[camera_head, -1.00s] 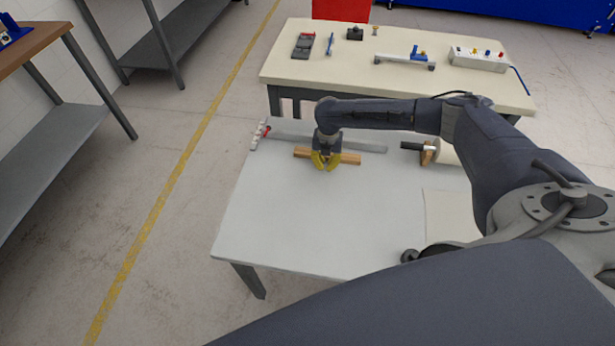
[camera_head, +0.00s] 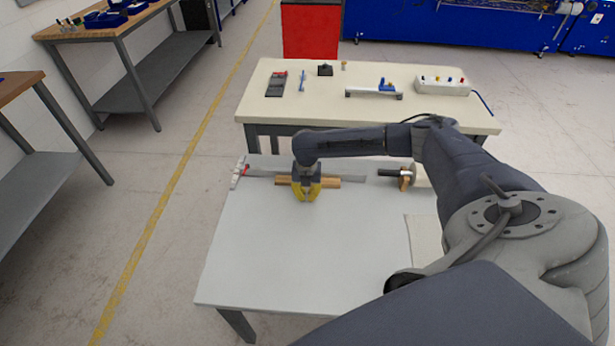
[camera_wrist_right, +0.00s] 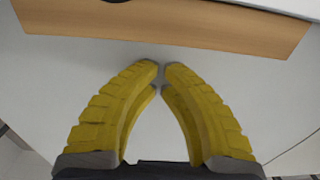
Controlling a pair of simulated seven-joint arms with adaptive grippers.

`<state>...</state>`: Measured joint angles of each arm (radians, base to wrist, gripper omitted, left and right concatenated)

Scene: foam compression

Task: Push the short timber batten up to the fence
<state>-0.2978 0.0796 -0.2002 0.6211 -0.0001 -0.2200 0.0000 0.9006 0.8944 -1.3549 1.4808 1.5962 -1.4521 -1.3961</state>
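The short timber batten (camera_head: 329,183) is a light wooden bar lying on the grey-white table along the near side of the fence (camera_head: 353,179), a flat grey strip. In the head view the two look very close; I cannot tell whether they touch. My right gripper (camera_head: 308,199), with yellow fingers, points down at the batten's near side and hides its middle. In the right wrist view the gripper's fingertips (camera_wrist_right: 160,68) meet, with nothing between them. The batten (camera_wrist_right: 185,25) spans the top there, just beyond the tips; contact is unclear. My left gripper is out of view.
A red-and-white clamp-like piece (camera_head: 239,172) is at the fence's left end. A dark-handled item on a wooden block (camera_head: 405,180) stands to the right. A pale sheet (camera_head: 424,235) lies at the right. The table's front left is clear. A second table (camera_head: 300,108) stands behind.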

